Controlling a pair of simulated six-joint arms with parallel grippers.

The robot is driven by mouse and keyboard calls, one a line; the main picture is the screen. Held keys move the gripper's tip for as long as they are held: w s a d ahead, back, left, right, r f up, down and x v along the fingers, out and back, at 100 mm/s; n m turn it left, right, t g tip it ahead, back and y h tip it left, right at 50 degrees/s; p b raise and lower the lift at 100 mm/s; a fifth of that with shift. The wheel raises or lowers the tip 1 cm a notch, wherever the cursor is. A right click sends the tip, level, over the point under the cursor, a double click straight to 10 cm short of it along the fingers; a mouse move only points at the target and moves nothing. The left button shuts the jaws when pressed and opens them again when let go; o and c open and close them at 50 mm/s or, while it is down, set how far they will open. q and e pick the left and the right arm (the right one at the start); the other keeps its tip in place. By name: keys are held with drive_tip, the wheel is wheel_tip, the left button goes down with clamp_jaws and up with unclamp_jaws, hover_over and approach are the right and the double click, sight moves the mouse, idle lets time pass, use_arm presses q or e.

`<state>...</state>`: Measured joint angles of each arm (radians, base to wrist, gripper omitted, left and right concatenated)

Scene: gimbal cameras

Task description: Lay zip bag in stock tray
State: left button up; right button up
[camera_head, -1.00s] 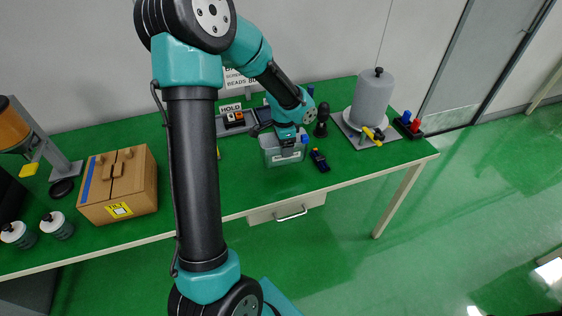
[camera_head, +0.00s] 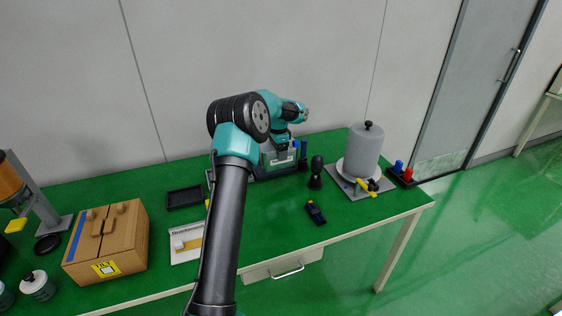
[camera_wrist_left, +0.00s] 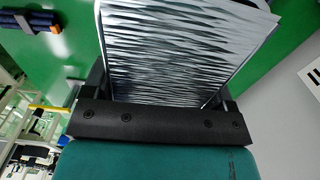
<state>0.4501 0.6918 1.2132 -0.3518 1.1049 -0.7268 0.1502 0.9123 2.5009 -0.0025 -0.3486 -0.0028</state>
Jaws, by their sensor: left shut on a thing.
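My left gripper (camera_head: 283,142) is at the back of the green table, shut on the zip bag (camera_head: 279,158). The bag is a pale, translucent grey panel hanging below the fingers in the head view. In the left wrist view the bag (camera_wrist_left: 185,55) fills the space beyond the dark gripper (camera_wrist_left: 160,122) and shows dark ripples. I cannot tell whether the bag touches anything beneath it. An empty black tray (camera_head: 185,197) lies left of my arm. A dark tray is partly hidden behind my arm and the bag; I cannot tell which is the stock tray. My right gripper is not in view.
A black-knobbed stand (camera_head: 316,173) is close right of the bag. A dark handheld device (camera_head: 315,212) lies in front. A grey cylinder (camera_head: 364,150) stands right, a cardboard box (camera_head: 107,240) left. The middle front is clear.

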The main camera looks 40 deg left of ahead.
use_arm(q)
drive_tip(key=w+a, duration=0.4)
drive_tip(key=a, duration=0.4)
drive_tip(key=shift+w+a+r, duration=0.35)
drive_tip(key=shift+w+r, duration=0.05)
drive_tip(key=shift+f, duration=3.9)
drive_tip(key=shift+f, duration=0.6)
drive_tip(key=o, duration=0.9)
drive_tip(key=shift+c, duration=0.2)
